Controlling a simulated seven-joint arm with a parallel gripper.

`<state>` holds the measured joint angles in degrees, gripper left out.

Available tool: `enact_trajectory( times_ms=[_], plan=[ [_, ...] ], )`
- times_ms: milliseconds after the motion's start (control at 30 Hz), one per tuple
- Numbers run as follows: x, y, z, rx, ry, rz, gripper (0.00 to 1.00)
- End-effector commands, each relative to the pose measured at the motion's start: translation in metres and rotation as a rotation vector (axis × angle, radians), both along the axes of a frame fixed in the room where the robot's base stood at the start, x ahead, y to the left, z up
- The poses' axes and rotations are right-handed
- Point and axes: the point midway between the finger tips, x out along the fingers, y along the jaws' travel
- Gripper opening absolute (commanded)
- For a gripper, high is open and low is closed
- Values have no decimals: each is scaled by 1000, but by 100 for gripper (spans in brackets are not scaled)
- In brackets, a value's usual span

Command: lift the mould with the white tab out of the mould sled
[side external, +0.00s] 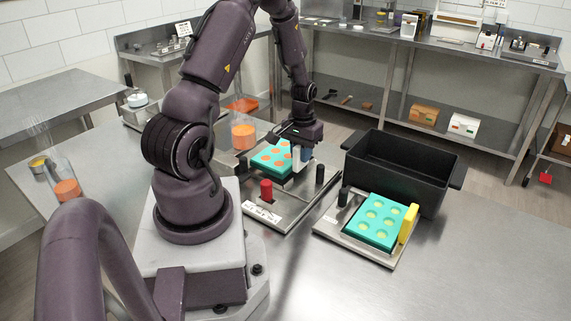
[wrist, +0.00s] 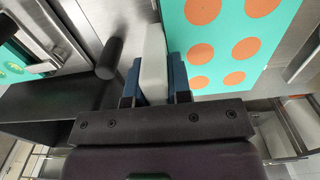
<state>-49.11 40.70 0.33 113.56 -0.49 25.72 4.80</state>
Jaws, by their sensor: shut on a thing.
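The mould with the white tab is a teal block with orange-filled round cavities (side external: 268,160); it also shows in the wrist view (wrist: 213,42). It is at the metal sled (side external: 285,201) just right of my arm's base. My gripper (side external: 303,151) is above the mould's right end. In the wrist view its blue fingers (wrist: 155,80) are shut on the white tab (wrist: 154,55), one on each side. The tab stands beside the mould's edge. I cannot tell whether the mould sits fully in the sled or slightly above it.
A red knob (side external: 266,190) and black posts (side external: 320,173) stand up from the sled. To the right, a second sled holds a teal mould with yellow-green cavities (side external: 378,222) and a yellow tab (side external: 408,223). A black bin (side external: 400,178) stands behind it. The front-right table is clear.

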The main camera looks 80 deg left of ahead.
Motion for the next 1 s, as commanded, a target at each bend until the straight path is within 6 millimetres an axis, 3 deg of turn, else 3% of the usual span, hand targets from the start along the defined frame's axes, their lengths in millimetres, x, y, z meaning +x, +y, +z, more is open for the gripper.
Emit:
enact_trajectory(
  times_ms=[167, 533, 967, 1000],
  plan=[
    [0, 0, 7, 3, -1, 0, 0],
    [0, 0, 47, 2, -1, -1, 0],
    [0, 0, 50, 0, 0, 0, 0],
    [0, 0, 50, 0, 0, 0, 14]
  ],
)
